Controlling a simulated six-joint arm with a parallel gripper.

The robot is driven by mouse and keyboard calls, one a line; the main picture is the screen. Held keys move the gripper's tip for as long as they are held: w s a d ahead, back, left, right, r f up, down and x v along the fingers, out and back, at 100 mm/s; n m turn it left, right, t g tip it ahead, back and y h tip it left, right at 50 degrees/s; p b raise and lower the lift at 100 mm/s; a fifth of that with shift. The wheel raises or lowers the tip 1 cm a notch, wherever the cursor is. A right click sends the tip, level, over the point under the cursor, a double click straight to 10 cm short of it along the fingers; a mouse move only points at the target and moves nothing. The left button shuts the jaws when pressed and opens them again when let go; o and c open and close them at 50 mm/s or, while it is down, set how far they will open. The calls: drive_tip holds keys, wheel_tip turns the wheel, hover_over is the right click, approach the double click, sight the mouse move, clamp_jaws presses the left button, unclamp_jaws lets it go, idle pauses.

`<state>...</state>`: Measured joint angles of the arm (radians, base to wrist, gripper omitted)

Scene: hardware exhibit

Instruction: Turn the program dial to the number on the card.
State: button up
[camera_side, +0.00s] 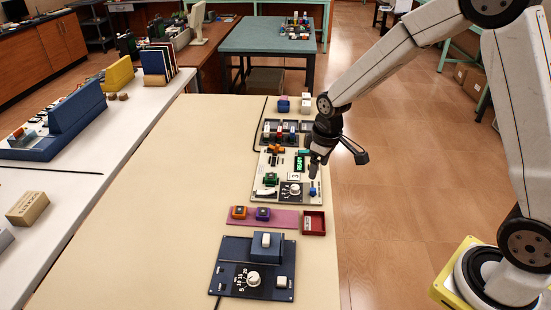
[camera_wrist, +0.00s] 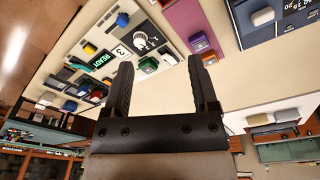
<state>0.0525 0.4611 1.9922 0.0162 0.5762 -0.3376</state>
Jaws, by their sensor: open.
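The program dial (camera_side: 294,190) is a white knob on a dark square with white markings, on the cream panel (camera_side: 262,181). It also shows in the wrist view (camera_wrist: 142,41); its pointer's setting is too small to read. The card (camera_side: 294,176) beside it is white and reads 3; it shows in the wrist view too (camera_wrist: 121,51). My gripper (camera_side: 316,168) hangs over the right edge of the panel, above and apart from the dial. In the wrist view its two fingers (camera_wrist: 161,62) are spread with nothing between them.
The panel carries a green READY display (camera_side: 299,163), a green block (camera_side: 271,179) and a blue knob (camera_side: 312,190). Nearer are a pink strip (camera_side: 280,218) with two small blocks, a red tray (camera_side: 314,223) and a blue panel (camera_side: 230,262) with another dial (camera_side: 253,279). The table's left side is bare.

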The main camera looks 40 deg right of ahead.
sight(295, 186)
drive_tip(key=w+d+f+n, duration=0.1)
drive_tip(key=w+f, duration=0.1)
drive_tip(key=w, duration=0.1)
drive_tip(key=w+d+f+n, duration=0.1)
drive_tip(key=w+f, duration=0.2)
drive_tip(key=w, duration=0.1)
drive_tip(key=w+d+f+n+g, duration=0.1)
drive_tip(key=w+f, duration=0.2)
drive_tip(key=shift+w+d, duration=0.15)
drive_tip(key=shift+w, duration=0.2)
drive_tip(key=shift+w+d+f, duration=0.1)
drive_tip(key=shift+w+f, duration=0.2)
drive_tip(key=shift+f, duration=0.05)
drive_tip(key=shift+f, duration=0.1)
drive_tip(key=shift+f, duration=3.8)
drive_tip(key=shift+s, duration=0.1)
clamp_jaws()
